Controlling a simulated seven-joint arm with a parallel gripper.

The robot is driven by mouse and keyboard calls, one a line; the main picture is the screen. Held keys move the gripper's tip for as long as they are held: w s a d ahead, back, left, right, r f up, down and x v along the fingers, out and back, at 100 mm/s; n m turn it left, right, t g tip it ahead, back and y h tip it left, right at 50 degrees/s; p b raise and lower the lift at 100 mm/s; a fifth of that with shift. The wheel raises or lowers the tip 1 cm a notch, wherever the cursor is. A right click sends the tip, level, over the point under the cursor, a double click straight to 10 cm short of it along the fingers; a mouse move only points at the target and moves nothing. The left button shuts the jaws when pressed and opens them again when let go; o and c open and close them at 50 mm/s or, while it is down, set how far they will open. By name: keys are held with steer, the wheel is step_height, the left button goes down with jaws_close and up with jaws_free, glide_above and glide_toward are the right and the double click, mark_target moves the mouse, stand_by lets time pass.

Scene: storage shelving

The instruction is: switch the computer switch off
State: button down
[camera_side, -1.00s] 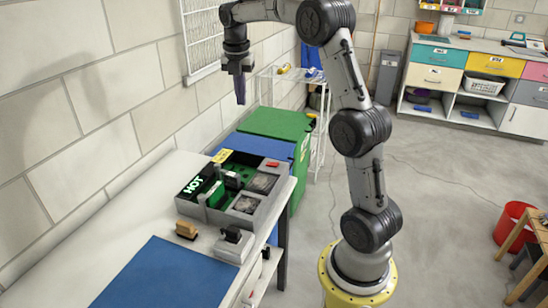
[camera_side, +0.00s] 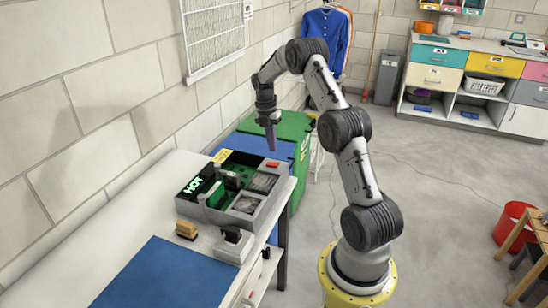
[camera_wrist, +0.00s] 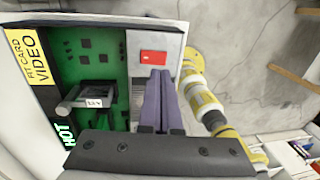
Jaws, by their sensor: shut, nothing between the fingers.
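The computer (camera_side: 262,208) is an open grey case with a green board, lying on the white bench. A red switch (camera_side: 272,164) sits on the case's far right corner. In the wrist view the red switch (camera_wrist: 154,57) shows on the grey panel of the computer case (camera_wrist: 172,46), just beyond my fingertips. My gripper (camera_side: 272,149) is shut and empty, pointing down above the switch. In the wrist view my gripper (camera_wrist: 158,73) has its two purple-grey fingers together. They appear apart from the switch; their exact height above it I cannot tell.
A glowing HOT sign (camera_side: 193,186) and a yellow label (camera_side: 222,155) are on the computer's left side. A black-handled part (camera_wrist: 86,97) rises from the board. A brown block (camera_side: 187,229), a grey device (camera_side: 233,245) and a blue mat (camera_side: 168,276) lie on the bench nearer the camera.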

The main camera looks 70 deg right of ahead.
mark_target(275, 164)
steer(key=shift+s+f, duration=0.2)
steer(key=shift+f, duration=1.15)
steer(key=shift+s+f, duration=0.2)
steer(key=shift+f, duration=1.1)
